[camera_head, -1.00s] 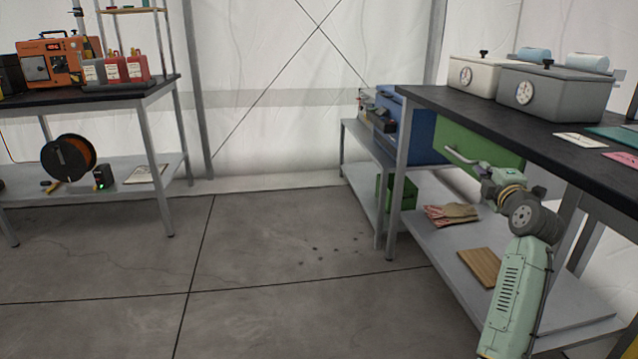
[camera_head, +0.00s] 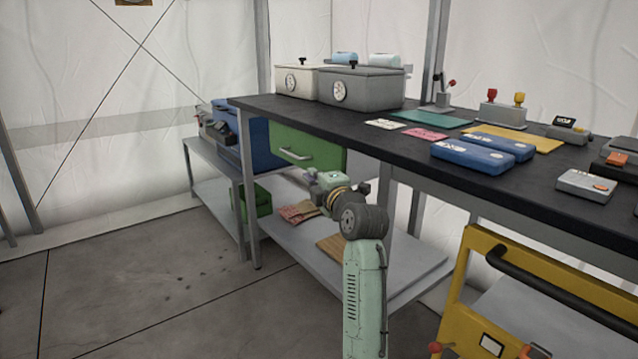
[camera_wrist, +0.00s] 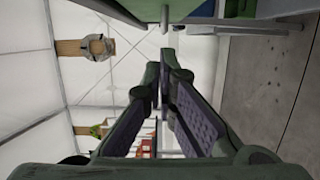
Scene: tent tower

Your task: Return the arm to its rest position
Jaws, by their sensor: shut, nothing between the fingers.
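My arm shows in the head view, rising from the bottom centre and bending toward the bench. My gripper (camera_head: 313,175) is at its far end, just below and right of the green drawer (camera_head: 322,160) and its grey handle (camera_head: 297,155). A gap seems to lie between gripper and handle, though the exact distance is hard to judge. In the wrist view my gripper (camera_wrist: 166,78) has its two dark-padded fingers close together, with nothing held between them. The fingertips look small in the head view.
The black bench (camera_head: 420,135) carries a grey box (camera_head: 370,92), a white box (camera_head: 292,82) and blue cases (camera_head: 485,150). A lower shelf (camera_head: 385,262) holds gloves (camera_head: 298,212). A yellow cart (camera_head: 455,310) stands at lower right. Open floor (camera_head: 150,295) lies to the left.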

